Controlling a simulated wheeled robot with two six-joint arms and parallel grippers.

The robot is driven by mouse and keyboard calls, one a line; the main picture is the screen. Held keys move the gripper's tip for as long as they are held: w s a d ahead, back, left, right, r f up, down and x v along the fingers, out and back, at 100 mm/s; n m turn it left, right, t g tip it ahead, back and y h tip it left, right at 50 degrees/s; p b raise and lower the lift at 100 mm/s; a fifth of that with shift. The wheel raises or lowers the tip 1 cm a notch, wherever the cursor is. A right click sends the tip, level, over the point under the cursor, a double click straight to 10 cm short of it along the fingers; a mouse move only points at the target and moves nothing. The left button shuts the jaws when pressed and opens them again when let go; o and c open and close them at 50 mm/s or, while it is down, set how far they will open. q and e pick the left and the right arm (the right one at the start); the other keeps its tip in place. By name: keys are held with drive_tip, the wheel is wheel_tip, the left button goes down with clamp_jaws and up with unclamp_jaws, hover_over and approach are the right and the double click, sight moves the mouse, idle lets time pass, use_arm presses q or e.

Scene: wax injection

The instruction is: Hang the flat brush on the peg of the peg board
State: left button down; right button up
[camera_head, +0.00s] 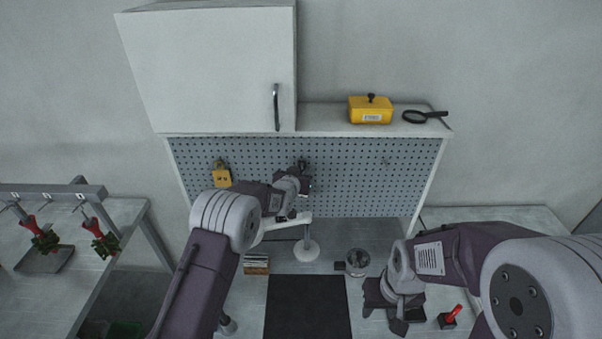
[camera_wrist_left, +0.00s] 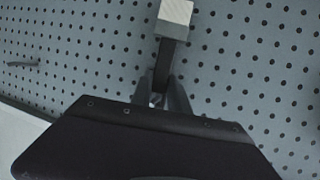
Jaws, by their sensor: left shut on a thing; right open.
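My left gripper (camera_head: 303,170) is raised in front of the peg board (camera_head: 345,180). In the left wrist view the left gripper (camera_wrist_left: 168,95) is shut on the dark, narrow flat brush (camera_wrist_left: 168,55), which has a pale block at its upper end. The peg board (camera_wrist_left: 240,60) fills the background there, close behind the brush; I cannot tell whether they touch. A small peg (camera_head: 386,162) sticks out to the right of the gripper; a peg (camera_wrist_left: 22,63) shows at the left in the wrist view. My right gripper (camera_head: 393,312) is low over the table, empty and open.
A yellow padlock-like item (camera_head: 221,175) hangs on the board's left side. A white cabinet (camera_head: 210,65) and a shelf with a yellow box (camera_head: 370,110) and magnifier (camera_head: 425,116) are above. A lamp (camera_head: 306,248), jar (camera_head: 357,262) and black mat (camera_head: 307,305) occupy the table.

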use_arm(q)
drive_tip(key=c, duration=1.2)
unclamp_jaws()
drive_tip(key=shift+s+d, duration=0.1)
drive_tip(key=shift+s, duration=0.05)
drive_tip(key=shift+s+a+r+b, duration=0.1)
drive_tip(key=shift+s+a+b, duration=0.15)
drive_tip(key=shift+s+b, duration=0.15)
drive_tip(key=b+v, duration=0.3)
drive_tip(key=v, duration=0.5)
drive_tip(key=shift+s+d+r, duration=0.1)
